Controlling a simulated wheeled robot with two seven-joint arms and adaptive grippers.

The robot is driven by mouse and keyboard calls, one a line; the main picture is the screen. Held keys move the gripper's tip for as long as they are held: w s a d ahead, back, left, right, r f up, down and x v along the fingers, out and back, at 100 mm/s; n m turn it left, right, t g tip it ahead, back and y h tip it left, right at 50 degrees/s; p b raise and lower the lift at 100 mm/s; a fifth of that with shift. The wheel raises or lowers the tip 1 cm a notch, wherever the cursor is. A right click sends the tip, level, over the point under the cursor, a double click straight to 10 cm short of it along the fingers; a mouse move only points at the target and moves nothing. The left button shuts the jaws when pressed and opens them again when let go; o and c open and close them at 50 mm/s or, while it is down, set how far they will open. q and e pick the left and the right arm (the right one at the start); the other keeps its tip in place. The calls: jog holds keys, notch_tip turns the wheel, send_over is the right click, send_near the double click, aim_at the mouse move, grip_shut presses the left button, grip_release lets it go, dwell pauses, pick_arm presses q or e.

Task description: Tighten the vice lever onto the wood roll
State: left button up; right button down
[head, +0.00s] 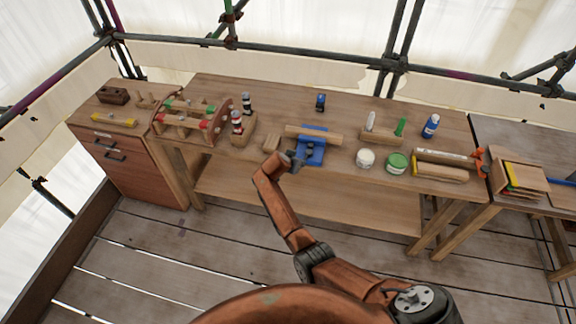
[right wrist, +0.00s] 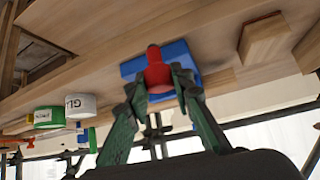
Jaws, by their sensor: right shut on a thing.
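The blue vice (head: 312,154) stands on the front part of the middle workbench. The wood roll (head: 325,135) lies across the vice, roughly level. The vice lever (right wrist: 155,62) shows as a red, rounded part against the blue vice body (right wrist: 132,70) in the right wrist view. My right gripper (head: 290,160) is at the front left of the vice. In the right wrist view its green fingers (right wrist: 160,82) are shut on the red lever, one on each side. The lever's far end and the jaw gap are hidden. My left gripper is not in view.
A white jar (head: 365,159) and a green-lidded jar (head: 397,163) stand right of the vice. A wooden block (head: 271,140) lies to its left. A rack with coloured parts (head: 190,122) is farther left. Bare bench (head: 280,100) lies behind.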

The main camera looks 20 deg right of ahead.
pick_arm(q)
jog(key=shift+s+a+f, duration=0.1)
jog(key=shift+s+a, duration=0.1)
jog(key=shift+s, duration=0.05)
pick_arm(e)
jog(key=shift+w+r, duration=0.15)
jog(key=c, duration=1.7)
grip_release()
jog(key=shift+o, duration=0.2)
jog(key=shift+a, duration=0.1)
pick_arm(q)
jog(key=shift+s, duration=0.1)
pick_arm(e)
jog(key=v, duration=1.2)
